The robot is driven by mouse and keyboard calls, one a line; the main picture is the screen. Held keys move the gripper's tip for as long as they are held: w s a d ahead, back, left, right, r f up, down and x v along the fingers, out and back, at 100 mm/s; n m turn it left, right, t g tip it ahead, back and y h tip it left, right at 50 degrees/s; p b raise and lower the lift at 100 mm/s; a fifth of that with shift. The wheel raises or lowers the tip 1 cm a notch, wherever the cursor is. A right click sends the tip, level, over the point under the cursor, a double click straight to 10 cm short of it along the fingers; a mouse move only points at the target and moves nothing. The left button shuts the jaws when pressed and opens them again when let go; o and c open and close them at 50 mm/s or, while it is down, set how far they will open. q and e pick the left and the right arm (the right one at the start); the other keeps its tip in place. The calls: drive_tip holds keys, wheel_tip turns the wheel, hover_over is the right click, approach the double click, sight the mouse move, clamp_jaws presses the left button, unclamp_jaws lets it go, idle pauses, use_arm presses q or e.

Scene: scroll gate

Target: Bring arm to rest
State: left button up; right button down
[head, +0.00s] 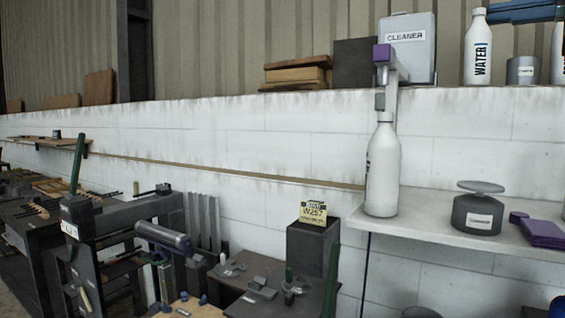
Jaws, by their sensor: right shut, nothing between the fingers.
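My right gripper is hard to pick out against the dark tools and machine parts in the lower part of the head view. It is shut and holds nothing. I cannot make out its fingertips clearly. My left gripper does not show. No object is seen held in a gripper.
A white bottle (382,170) and a grey scale-like pot (478,212) stand on the white shelf (425,236) at right. A purple box (545,233) lies beside them. A dark block (312,250) with a yellow plate (313,213) stands among clamps. Dark equipment crowds the lower left.

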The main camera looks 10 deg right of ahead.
drive_tip(key=w+a+f+n+g+y, duration=0.2)
drive_tip(key=w+a+f+g+y, duration=0.1)
drive_tip(key=w+a+f, duration=0.4)
drive_tip(key=w+a+f+n+g+y, duration=0.1)
drive_tip(key=w+a+f+g+y, duration=0.25)
drive_tip(key=a+f, duration=0.5)
drive_tip(key=w+a+f+m+t+p, duration=0.1)
drive_tip(key=w+a+f+m+t, duration=0.3)
drive_tip(key=f, duration=0.6)
drive_tip(key=s+a+f+m+t+p, duration=0.1)
drive_tip(key=f+m+t, duration=0.3)
drive_tip(key=f, duration=0.6)
drive_tip(key=s+d+f+m+t+h, duration=0.1)
drive_tip(key=s+f+m+h, duration=0.3)
drive_tip(key=f+m+h, duration=0.55)
drive_tip(key=s+f+m+t+h, duration=0.1)
drive_tip(key=s+f+m+h, duration=0.35)
drive_tip(key=f, duration=1.05)
drive_tip(key=s+f+m+g+h, duration=0.1)
drive_tip(key=s+f+m+g, duration=0.3)
drive_tip(key=s+f, duration=1.2)
drive_tip(key=shift+d+g+p, duration=0.2)
drive_tip(key=shift+g+p, duration=0.25)
drive_tip(key=shift+g, duration=0.7)
